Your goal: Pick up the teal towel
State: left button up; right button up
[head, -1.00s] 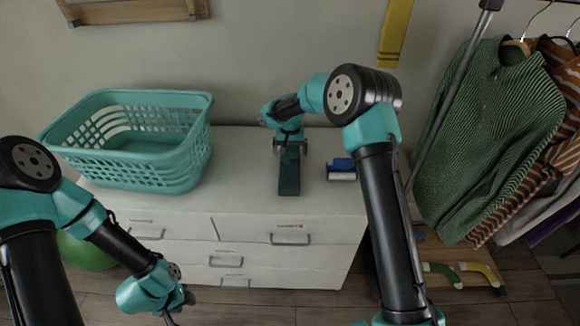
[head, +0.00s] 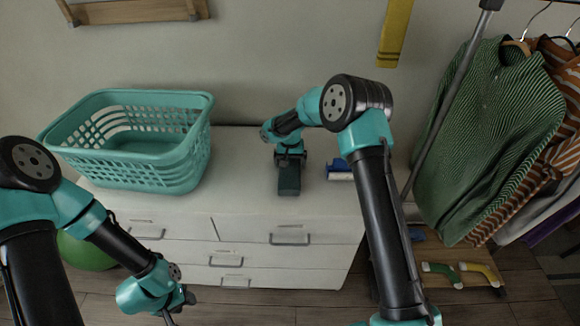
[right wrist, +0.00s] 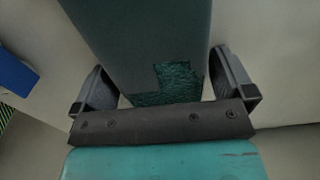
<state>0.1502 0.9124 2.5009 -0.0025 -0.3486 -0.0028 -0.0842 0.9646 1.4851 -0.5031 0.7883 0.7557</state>
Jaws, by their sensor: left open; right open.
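The teal towel (head: 289,182) is a dark, narrow folded strip on top of the white dresser, partly hidden in the head view by my right gripper (head: 290,158). In the right wrist view the towel (right wrist: 140,45) runs between the two fingers of my right gripper (right wrist: 165,88). The gripper is open, with one finger on each side of the towel. Whether the fingers touch it, I cannot tell. My left gripper (head: 172,306) is low at the front left, before the dresser, open and away from the towel.
A teal laundry basket (head: 150,170) stands on the left of the white dresser (head: 250,205). A blue and white lint roller (head: 340,170) lies right of the towel. Clothes (head: 490,130) hang on a rack at the right. A green ball (head: 85,252) is at the lower left.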

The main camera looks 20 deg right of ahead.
jog(key=shift+c, duration=0.5)
jog(key=c, duration=0.8)
jog(key=shift+r, duration=0.15)
jog(key=shift+r, duration=1.6)
jog(key=s+a, duration=0.1)
jog(key=s, duration=0.4)
jog(key=s+a+r, duration=0.1)
jog(key=s+a, duration=0.1)
jog(key=s, duration=0.3)
jog(key=s+a, duration=0.1)
jog(key=s, duration=0.4)
jog(key=shift+s+a+r, duration=0.2)
jog(key=shift+a+r, duration=0.05)
jog(key=shift+r, duration=0.05)
